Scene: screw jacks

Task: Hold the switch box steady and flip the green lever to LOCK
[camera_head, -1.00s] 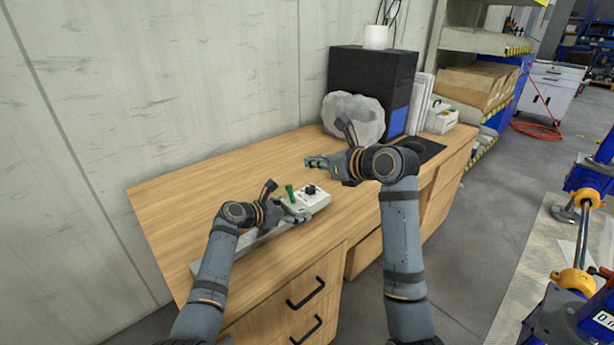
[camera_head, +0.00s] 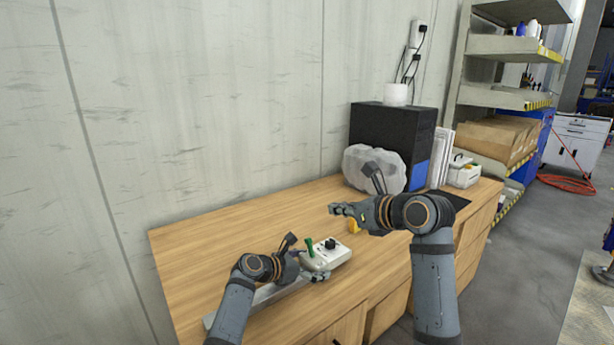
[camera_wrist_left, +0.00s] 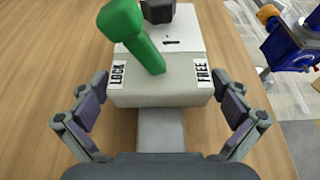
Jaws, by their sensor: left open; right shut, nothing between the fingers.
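The switch box (camera_head: 335,256) is a small pale box on the wooden desk, with a black knob (camera_head: 331,243) and a green lever (camera_head: 310,248). In the left wrist view the lever (camera_wrist_left: 130,35) leans left, to the side of the LOCK label (camera_wrist_left: 118,75); the FREE label (camera_wrist_left: 202,72) is on the right. My left gripper (camera_wrist_left: 162,88) is open, a finger on each side of the box's near end; I cannot tell whether they touch it. It is partly hidden in the head view (camera_head: 308,272).
A grey strip (camera_wrist_left: 161,130) extends from the box under my left gripper. A small orange thing (camera_head: 354,227) lies behind the box. A grey rock-like lump (camera_head: 374,168) and a black case (camera_head: 390,128) stand farther back. The desk's left part (camera_head: 215,245) is clear.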

